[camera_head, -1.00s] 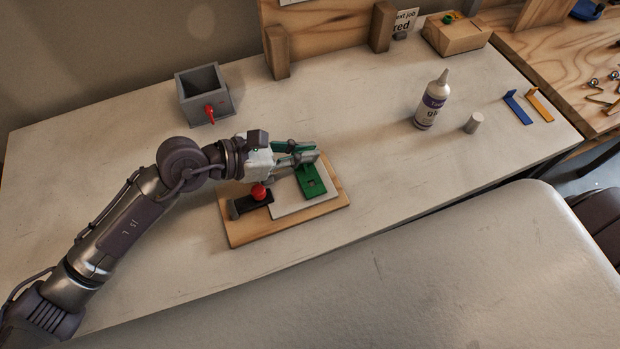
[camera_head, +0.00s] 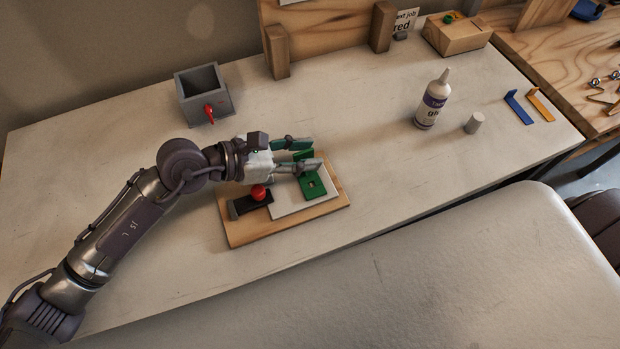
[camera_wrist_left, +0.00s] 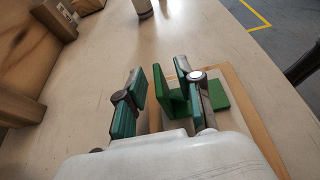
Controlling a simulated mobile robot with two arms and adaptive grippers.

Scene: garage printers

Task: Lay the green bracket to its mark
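The green bracket (camera_head: 312,186) is L-shaped. Its flat leg with a square hole lies on the white plate (camera_head: 290,205) of the wooden board, and its other leg stands up. My left gripper (camera_head: 315,153) is above the board with its fingers spread around the upright leg. In the left wrist view the bracket (camera_wrist_left: 176,106) stands between the teal finger pads, with a clear gap to the left pad and little or none to the right. The right finger covers part of the bracket. I cannot make out a separate mark. My right gripper is not in view.
A black clamp with a red knob (camera_head: 258,192) sits on the wooden board (camera_head: 245,232). A grey box with a red lever (camera_head: 207,97) stands behind. A glue bottle (camera_head: 432,101), grey cylinder (camera_head: 474,123), blue bracket (camera_head: 518,108) and orange bracket (camera_head: 541,105) are to the right.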

